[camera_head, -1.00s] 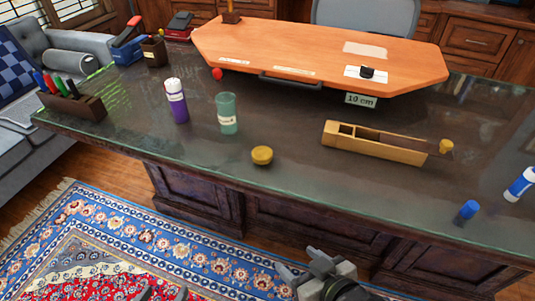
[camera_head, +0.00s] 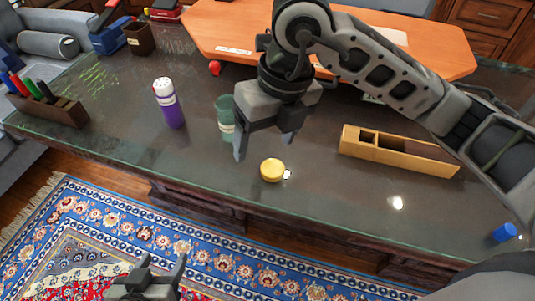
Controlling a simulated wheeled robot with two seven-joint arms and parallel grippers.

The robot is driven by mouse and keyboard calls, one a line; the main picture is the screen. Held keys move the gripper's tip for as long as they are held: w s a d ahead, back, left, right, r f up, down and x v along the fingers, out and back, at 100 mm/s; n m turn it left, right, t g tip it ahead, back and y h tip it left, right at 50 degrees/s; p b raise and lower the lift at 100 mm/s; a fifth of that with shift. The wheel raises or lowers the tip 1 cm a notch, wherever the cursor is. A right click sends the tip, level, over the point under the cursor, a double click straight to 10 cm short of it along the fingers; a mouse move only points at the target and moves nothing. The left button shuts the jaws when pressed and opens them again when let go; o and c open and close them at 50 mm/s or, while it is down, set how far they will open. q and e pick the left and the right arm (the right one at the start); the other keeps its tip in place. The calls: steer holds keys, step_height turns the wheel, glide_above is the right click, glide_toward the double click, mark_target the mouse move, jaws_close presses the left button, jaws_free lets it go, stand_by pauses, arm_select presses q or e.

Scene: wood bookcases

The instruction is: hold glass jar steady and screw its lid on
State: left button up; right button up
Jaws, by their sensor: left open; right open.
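The greenish glass jar (camera_head: 224,124) stands upright on the desk without a lid on it, its right part hidden behind my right gripper. A round yellow lid (camera_head: 271,170) lies on the desk near the front edge, to the right of the jar. My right gripper (camera_head: 263,150) is open and empty, pointing down over the desk between the jar and the lid. Whether a finger touches the jar I cannot tell. My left gripper (camera_head: 163,262) is open and empty at the bottom of the view, over the rug in front of the desk.
A purple bottle (camera_head: 168,104) stands left of the jar. A wooden pen holder (camera_head: 50,108) is at the far left. A long wooden box (camera_head: 398,153) and a blue cap (camera_head: 504,233) are to the right. An orange board (camera_head: 208,30) lies behind, partly hidden by my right arm.

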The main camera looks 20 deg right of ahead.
steer(key=w+d+h, duration=0.1)
steer(key=w+d+r+m+t+h, duration=0.1)
steer(key=d, duration=0.1)
steer(key=shift+w+r, duration=0.15)
steer(key=shift+r, duration=0.05)
glide_above(273, 168)
steer(key=s, duration=0.1)
step_height(273, 168, down, 10)
steer(key=shift+s+f, duration=0.1)
steer(key=shift+f, duration=0.25)
steer(key=f, duration=0.2)
steer(key=w+f, duration=0.1)
steer(key=f, duration=0.2)
